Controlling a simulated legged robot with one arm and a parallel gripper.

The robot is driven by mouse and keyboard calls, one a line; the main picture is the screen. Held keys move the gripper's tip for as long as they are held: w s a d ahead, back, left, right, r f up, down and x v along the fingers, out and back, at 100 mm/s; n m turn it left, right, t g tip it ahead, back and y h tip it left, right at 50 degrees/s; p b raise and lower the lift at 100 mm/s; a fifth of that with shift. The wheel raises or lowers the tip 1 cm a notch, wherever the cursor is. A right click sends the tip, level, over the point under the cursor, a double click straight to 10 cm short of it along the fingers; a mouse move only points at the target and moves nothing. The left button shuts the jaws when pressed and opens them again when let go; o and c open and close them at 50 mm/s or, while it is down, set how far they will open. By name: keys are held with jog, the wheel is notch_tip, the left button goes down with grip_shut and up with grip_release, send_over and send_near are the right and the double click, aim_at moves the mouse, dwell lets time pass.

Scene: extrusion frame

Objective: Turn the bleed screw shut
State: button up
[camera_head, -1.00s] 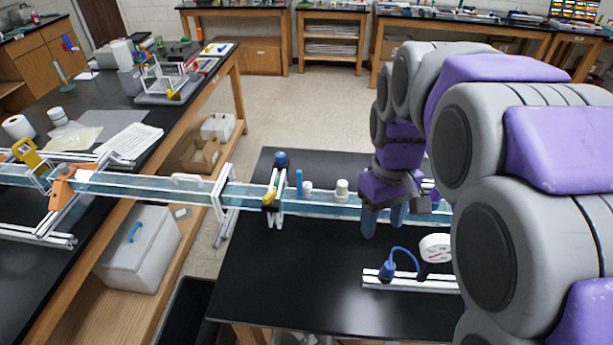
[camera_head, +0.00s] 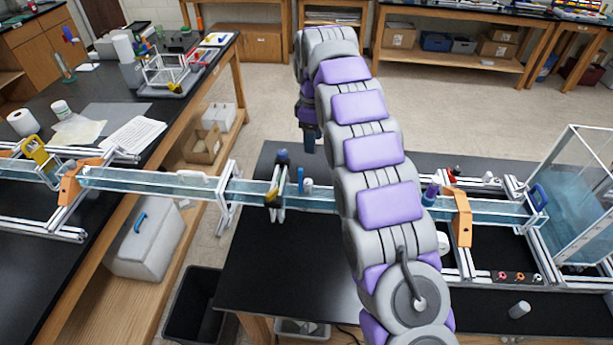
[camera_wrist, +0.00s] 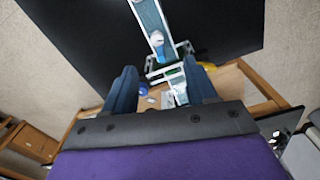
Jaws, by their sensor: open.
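I cannot make out for certain which small part is the bleed screw. In the wrist view my gripper (camera_wrist: 160,88) shows two dark blue fingers spread apart with nothing held. A white and blue fitting (camera_wrist: 157,40) on the channel lies ahead of the fingers.
An orange bracket (camera_head: 461,215) and a water tank (camera_head: 580,195) stand at the right. A left bench (camera_head: 100,215) carries the channel's other end. My arm hides part of the channel. The black tabletop (camera_head: 290,265) in front of the channel is clear.

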aim_at(307, 181)
jog(key=shift+n, duration=0.6)
jog(key=f, duration=0.6)
jog(key=w+a+f, duration=0.1)
jog(key=f, duration=0.5)
jog(key=a+f, duration=0.1)
jog(key=f, duration=0.5)
jog(key=shift+w+f, duration=0.2)
jog(key=shift+f, duration=0.1)
jog(key=shift+c, duration=0.5)
jog(key=c, duration=1)
jog(key=shift+o, duration=0.2)
